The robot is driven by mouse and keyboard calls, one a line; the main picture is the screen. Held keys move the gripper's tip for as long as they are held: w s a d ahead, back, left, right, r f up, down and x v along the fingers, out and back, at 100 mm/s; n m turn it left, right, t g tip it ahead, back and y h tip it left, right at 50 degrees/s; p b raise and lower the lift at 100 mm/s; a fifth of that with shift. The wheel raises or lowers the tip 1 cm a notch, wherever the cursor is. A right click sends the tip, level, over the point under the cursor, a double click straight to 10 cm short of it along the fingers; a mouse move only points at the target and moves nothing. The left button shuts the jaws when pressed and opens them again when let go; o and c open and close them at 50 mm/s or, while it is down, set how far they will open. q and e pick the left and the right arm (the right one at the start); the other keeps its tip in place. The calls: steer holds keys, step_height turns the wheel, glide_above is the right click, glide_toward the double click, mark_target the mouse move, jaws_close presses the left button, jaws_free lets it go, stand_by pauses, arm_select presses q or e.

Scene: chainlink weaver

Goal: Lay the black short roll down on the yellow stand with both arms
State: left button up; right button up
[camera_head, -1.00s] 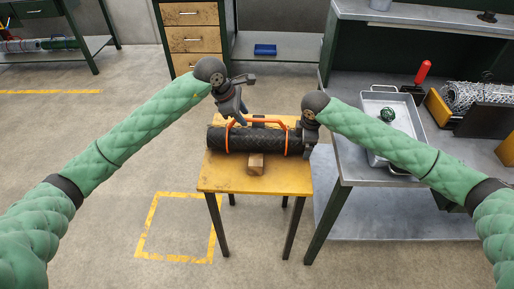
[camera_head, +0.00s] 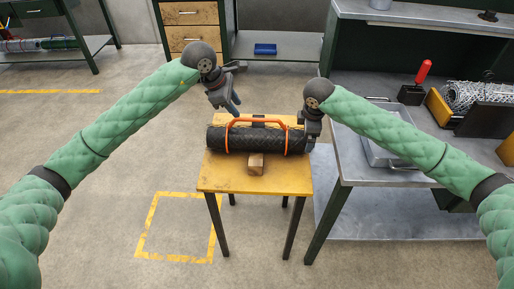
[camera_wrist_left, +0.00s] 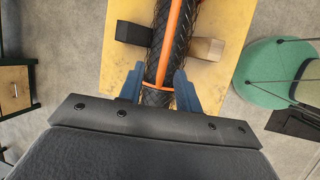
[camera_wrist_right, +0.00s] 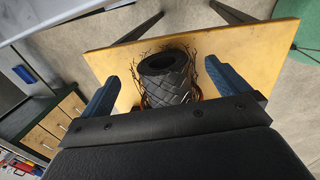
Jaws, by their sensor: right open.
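The black short roll (camera_head: 262,140) lies on its side across the top of the yellow stand (camera_head: 235,183), with an orange strap and handle (camera_head: 255,121) around it. A wooden block (camera_head: 256,163) sits against its near side. My left gripper (camera_head: 233,108) is open above the roll's left end; in the left wrist view its blue fingers stand apart on either side of the roll (camera_wrist_left: 170,45). My right gripper (camera_head: 307,146) is at the roll's right end; in the right wrist view its fingers are wide apart around the roll's open end (camera_wrist_right: 170,80), without visible contact.
A grey workbench (camera_head: 390,205) stands close on the right, with a metal tray (camera_head: 385,150), a red-handled tool (camera_head: 421,75) and a wire mesh roll (camera_head: 470,97). A yellow floor outline (camera_head: 150,225) lies left of the stand. The floor there is clear.

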steer(key=shift+v, duration=1.5)
steer(key=shift+w, duration=0.1)
